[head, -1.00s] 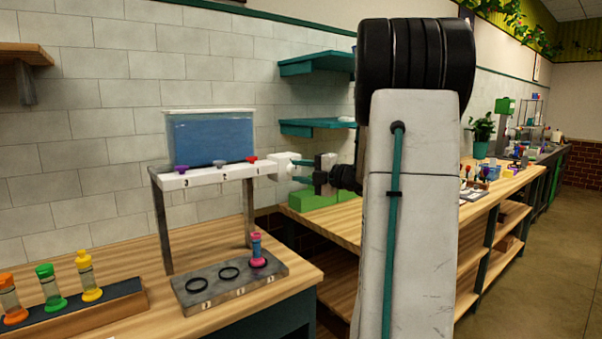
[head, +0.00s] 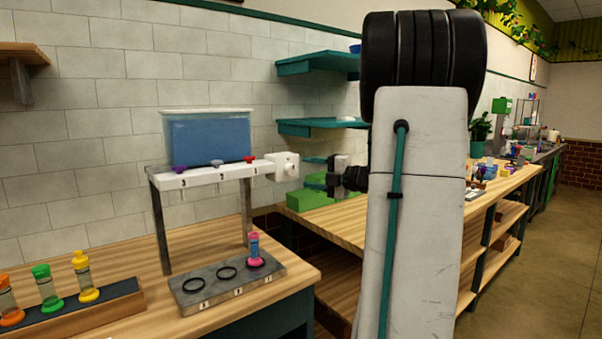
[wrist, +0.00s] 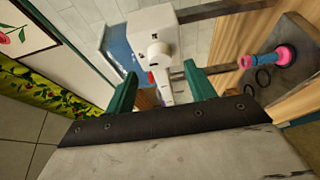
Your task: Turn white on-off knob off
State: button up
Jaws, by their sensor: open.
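The white on-off knob (head: 290,166) sits on the end face of a white box (head: 276,168) at the right end of the dispenser. In the wrist view the knob (wrist: 158,54) shows as a round hub with a lever pointing toward the bottom of the picture. My gripper (head: 310,173) is just right of the knob in the head view, apart from it. Its teal fingers are open and empty. In the wrist view the knob lies beyond and between the fingertips of my gripper (wrist: 160,74).
The dispenser's blue tank (head: 208,138) stands above purple, white and red valves. A pink-and-blue vial (head: 254,246) stands in the grey tray (head: 240,285) below. A rack (head: 75,318) holds orange, green and yellow vials. Teal shelves (head: 318,62) are behind my gripper.

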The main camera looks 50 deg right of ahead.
jog(key=shift+s+d, duration=0.15)
jog(key=shift+s, duration=0.65)
jog(key=shift+s+d, duration=0.1)
jog(key=shift+s, duration=0.7)
